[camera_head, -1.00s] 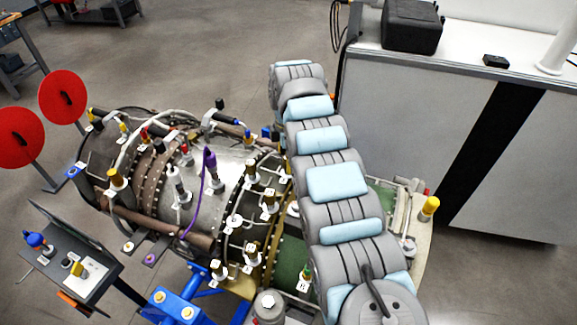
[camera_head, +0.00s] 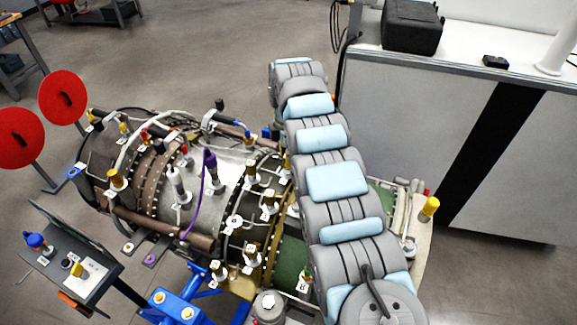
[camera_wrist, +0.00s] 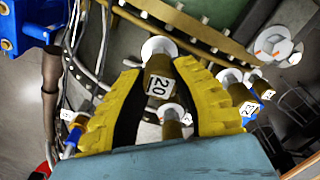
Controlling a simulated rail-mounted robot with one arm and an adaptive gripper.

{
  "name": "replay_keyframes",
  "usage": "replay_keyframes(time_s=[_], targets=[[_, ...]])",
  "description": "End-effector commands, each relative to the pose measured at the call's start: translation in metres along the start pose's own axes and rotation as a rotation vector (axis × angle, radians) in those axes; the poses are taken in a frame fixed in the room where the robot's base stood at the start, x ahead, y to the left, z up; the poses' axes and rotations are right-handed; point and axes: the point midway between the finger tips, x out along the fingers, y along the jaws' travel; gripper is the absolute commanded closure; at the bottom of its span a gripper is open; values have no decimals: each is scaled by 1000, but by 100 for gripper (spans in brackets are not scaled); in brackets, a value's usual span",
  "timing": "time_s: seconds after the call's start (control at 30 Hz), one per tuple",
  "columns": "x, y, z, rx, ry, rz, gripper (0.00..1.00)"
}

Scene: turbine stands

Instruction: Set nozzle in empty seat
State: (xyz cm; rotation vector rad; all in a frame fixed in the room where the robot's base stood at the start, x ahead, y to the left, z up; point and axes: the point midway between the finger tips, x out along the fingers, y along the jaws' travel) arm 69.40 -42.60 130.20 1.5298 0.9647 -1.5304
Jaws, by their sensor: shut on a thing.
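My gripper (camera_wrist: 160,88) has its two yellow fingers closed on a brass nozzle with a white tag reading 20 (camera_wrist: 158,86), in the wrist view. A white round collar (camera_wrist: 158,48) shows just beyond the nozzle's far end, against the casing; I cannot tell whether the nozzle is seated in it. The gripper is hidden behind my arm in the head view. The turbine (camera_head: 222,165) lies across that view with several tagged brass nozzles upright on it. A white disc (camera_head: 234,221) on its casing shows no nozzle standing on it; I cannot tell whether it is a seat.
Other tagged nozzles (camera_wrist: 247,104) stand close to the right finger, and another (camera_wrist: 172,126) stands between the fingers. Cables (camera_wrist: 88,75) run at the left. A blue stand (camera_head: 180,305), a small grey tray (camera_head: 108,277) and a white cabinet (camera_head: 425,140) surround the turbine.

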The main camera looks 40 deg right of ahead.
Motion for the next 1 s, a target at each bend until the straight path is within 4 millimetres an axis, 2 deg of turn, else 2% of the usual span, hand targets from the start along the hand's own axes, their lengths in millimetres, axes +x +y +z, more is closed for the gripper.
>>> replay_keyframes(time_s=[0.57, 1.0], targets=[[-8, 0, 0, 0, 0, 1, 100], [-27, 1, 0, -1, 0, 2, 100]])
